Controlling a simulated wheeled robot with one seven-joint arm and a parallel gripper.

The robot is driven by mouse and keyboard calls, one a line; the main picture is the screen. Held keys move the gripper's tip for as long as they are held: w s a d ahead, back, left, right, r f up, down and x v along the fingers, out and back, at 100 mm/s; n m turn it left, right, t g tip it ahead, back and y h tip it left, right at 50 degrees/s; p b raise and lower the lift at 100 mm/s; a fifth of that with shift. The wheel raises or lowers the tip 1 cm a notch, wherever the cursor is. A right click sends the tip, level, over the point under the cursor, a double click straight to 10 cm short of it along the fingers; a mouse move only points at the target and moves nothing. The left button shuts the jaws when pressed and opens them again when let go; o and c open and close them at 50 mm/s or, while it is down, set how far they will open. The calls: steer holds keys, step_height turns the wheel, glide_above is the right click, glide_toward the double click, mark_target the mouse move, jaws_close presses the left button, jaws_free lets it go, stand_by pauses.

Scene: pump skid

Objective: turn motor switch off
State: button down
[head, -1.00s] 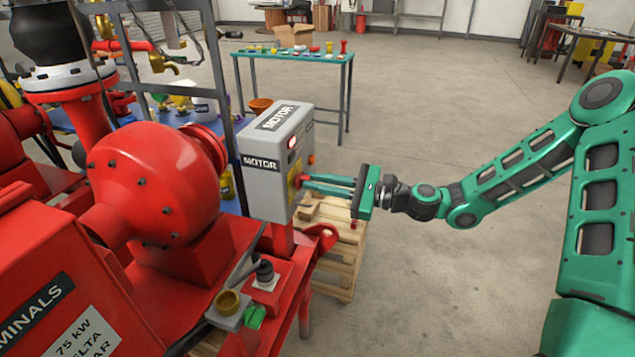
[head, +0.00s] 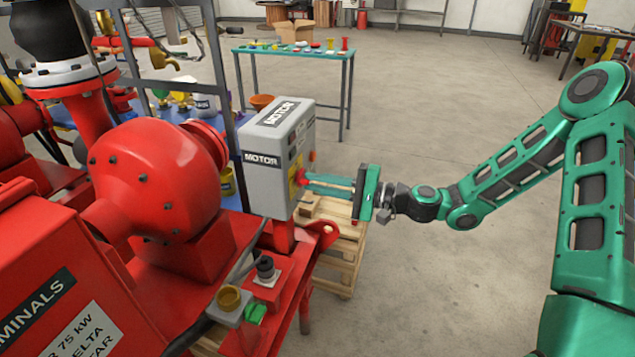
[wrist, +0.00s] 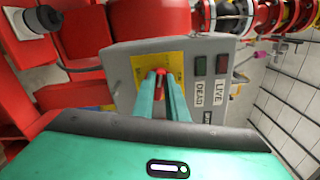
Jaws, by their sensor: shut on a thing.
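The grey motor switch box (head: 268,180) stands on the red skid, labelled MOTOR on its top and side. Its red switch handle (wrist: 160,72) sits on a yellow plate (wrist: 148,62) in the wrist view. My gripper (head: 303,178) reaches in from the right and is shut on the switch handle, whose red tip shows between the fingers (wrist: 161,84). Beside the plate, the lamp over DEAD (wrist: 199,66) looks dark green and the lamp over LIVE (wrist: 222,63) dark red; neither glows brightly. The fingers hide most of the handle.
A large red pump casing (head: 155,180) stands left of the box. A wooden pallet (head: 340,245) lies below my gripper. A green-topped table (head: 295,50) with small parts stands behind. Open floor (head: 430,280) lies to the right.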

steer(key=shift+f+n, duration=0.3)
steer(key=shift+n, duration=1.1)
steer(key=shift+d+f, duration=0.1)
steer(key=c, duration=1.8)
jaws_free()
steer(key=shift+o, duration=0.2)
steer(key=v, duration=1)
steer(key=shift+d, duration=0.4)
steer(key=shift+s, duration=0.15)
